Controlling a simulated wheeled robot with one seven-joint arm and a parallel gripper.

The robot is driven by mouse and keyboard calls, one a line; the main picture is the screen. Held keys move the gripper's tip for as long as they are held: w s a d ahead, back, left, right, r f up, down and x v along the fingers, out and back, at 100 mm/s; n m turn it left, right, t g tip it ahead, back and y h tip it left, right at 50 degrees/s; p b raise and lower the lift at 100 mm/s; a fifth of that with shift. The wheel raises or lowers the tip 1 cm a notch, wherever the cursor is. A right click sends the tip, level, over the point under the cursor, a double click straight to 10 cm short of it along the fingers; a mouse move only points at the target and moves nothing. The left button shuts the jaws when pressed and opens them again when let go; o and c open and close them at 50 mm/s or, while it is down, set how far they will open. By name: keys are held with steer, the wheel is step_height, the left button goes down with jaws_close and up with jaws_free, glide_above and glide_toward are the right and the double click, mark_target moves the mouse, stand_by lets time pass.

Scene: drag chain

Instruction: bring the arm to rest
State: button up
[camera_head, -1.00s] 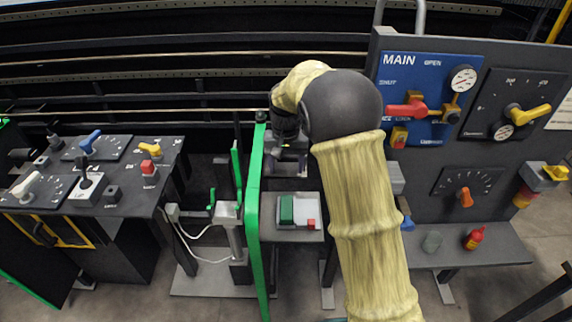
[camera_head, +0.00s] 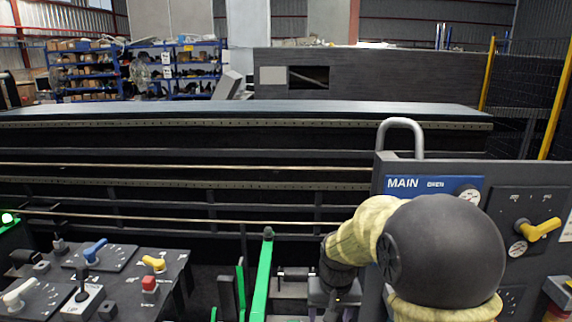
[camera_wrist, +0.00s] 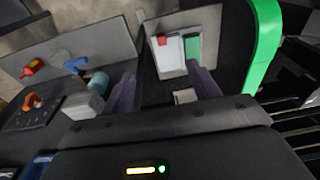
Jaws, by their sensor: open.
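My arm reaches in from the lower right of the head view, with its dark rounded joint in front of the blue MAIN panel (camera_head: 400,184). My gripper (camera_head: 328,315) hangs at the bottom edge of that view, right of the green post (camera_head: 263,275), its tips cut off. In the wrist view my gripper (camera_wrist: 163,78) has its two dark purple fingers well apart with nothing between them. The fingers look clear of the tray.
A control desk (camera_head: 125,285) with blue, yellow and red controls stands at left. A grey panel with a yellow lever (camera_head: 541,229) stands close at right. A long dark machine (camera_head: 130,150) runs behind.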

steer(key=s+d+f+t, duration=0.1)
steer(key=s+d, duration=0.4)
steer(key=s, duration=0.9)
steer(key=shift+d, duration=0.1)
